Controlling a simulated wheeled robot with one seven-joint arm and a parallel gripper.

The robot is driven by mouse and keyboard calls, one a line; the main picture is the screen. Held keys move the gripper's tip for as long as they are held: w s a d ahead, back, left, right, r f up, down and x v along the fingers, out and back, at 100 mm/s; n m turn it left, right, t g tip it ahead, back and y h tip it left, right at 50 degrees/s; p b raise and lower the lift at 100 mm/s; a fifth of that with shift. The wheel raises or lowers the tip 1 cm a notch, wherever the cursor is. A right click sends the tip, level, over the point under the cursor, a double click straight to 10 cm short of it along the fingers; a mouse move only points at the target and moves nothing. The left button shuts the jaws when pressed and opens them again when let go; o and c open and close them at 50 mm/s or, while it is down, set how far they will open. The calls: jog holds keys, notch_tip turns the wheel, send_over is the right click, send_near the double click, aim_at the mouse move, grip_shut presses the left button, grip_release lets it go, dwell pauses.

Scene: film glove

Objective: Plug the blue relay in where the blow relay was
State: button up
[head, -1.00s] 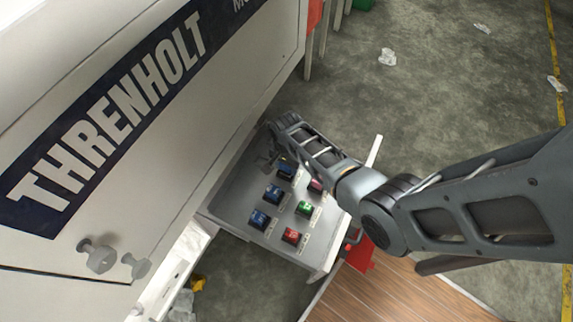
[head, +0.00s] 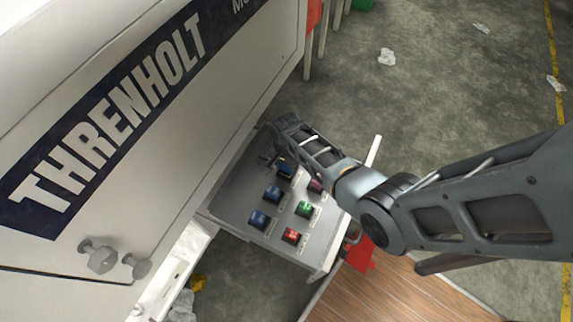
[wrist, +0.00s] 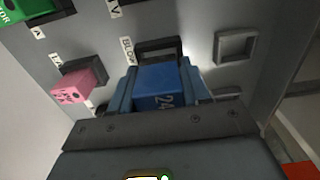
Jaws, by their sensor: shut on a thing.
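My gripper (wrist: 158,88) is shut on a blue relay (wrist: 160,82) marked "24" in the wrist view, with a finger on either side. A black-rimmed socket (wrist: 157,47) beside the "BLOW" label shows just beyond the relay. The relay covers the socket's lower part, and I cannot tell whether it is touching or inside it.
A pink relay (wrist: 80,88) stands left of the held one, a green relay (wrist: 30,10) at upper left. An empty grey socket (wrist: 235,47) is on the right. Blue (head: 273,193), green (head: 304,208) and red (head: 291,235) relays sit nearby. The white cabinet (head: 215,85) borders the panel.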

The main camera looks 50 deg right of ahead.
jog(key=shift+f+b, duration=0.45)
jog(key=shift+f, duration=0.05)
jog(key=o, duration=1.2)
jog(key=shift+o, duration=0.2)
jog(key=shift+r+p, duration=0.85)
jog(key=shift+r, duration=3.05)
